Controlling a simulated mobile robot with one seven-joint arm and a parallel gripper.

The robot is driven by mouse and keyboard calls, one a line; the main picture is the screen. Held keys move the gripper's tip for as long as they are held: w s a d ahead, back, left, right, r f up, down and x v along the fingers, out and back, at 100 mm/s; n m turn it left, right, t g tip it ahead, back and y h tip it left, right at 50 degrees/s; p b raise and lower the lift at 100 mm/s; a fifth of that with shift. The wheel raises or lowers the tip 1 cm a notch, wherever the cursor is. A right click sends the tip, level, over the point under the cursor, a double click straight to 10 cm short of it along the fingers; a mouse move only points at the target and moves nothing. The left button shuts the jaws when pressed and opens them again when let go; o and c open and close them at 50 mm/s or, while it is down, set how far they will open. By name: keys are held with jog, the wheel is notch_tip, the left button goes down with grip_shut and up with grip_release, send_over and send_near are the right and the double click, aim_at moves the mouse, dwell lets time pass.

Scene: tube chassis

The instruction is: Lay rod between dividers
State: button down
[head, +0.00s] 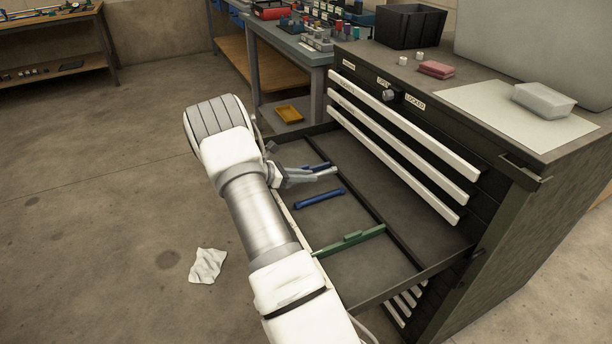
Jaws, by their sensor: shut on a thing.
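My gripper (328,171) is at the end of my white arm, over the far left part of the open drawer. It is shut on a slim grey thing, seemingly the rod, though fingers and rod are hard to tell apart here. A green bar (350,240), seemingly another divider, lies crosswise nearer the camera. A bare strip of drawer floor shows between the blue and green bars. My arm hides part of the drawer's left edge.
The dark cabinet (520,215) stands right of the drawer, with white drawer handles (405,140) above it. A long dark partition (350,190) runs along the drawer. A black bin (410,27) and a clear box (543,101) sit on top. A white cloth (207,265) lies on the floor.

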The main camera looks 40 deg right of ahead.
jog(key=shift+f, duration=0.25)
dwell(0.3)
jog(key=shift+f+b, duration=0.2)
jog(key=shift+b, duration=0.1)
jog(key=shift+r, duration=0.1)
jog(key=shift+r+p, duration=0.4)
jog(key=shift+p, duration=0.05)
jog(key=shift+f, duration=0.2)
dwell(0.9)
jog(key=shift+f, duration=0.3)
jog(key=shift+r, duration=0.1)
